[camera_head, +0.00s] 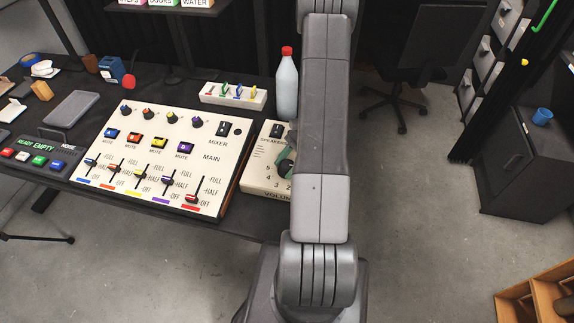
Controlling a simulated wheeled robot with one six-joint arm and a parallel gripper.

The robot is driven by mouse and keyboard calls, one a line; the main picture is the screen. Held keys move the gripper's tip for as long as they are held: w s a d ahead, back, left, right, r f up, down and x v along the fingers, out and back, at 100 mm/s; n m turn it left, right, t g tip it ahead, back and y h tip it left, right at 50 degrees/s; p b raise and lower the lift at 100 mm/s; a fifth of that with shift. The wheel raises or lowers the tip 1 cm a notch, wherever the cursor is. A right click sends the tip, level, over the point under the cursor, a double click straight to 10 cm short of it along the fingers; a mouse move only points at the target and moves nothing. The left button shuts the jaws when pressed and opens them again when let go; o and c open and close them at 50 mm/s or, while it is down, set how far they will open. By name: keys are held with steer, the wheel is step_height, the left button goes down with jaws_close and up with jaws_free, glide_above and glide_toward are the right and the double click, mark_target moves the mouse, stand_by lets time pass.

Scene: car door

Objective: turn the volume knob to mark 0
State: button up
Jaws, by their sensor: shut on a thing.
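The cream speaker box (259,179) stands at the right end of the black table, marked SPEAKERS at the top and VOLUME at the bottom. Numbers 5, 4, 3 and 2 show on its face; the right part, with any 0 mark, is hidden behind my arm. A dark green part, seemingly the volume knob (286,165), shows at the arm's left edge. My gripper (291,144) is at the knob, shut on it, and mostly hidden by my arm. The knob's pointer cannot be made out.
A mixer panel (226,159) with sliders and knobs stands just left of the box.

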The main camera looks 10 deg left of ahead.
steer(key=o, duration=1)
steer(key=b+v, duration=0.1)
steer(key=v, duration=1.3)
steer(key=shift+f+b, duration=0.1)
steer(key=shift+b, duration=0.3)
steer(key=p+x, duration=0.2)
steer(key=x, duration=1.2)
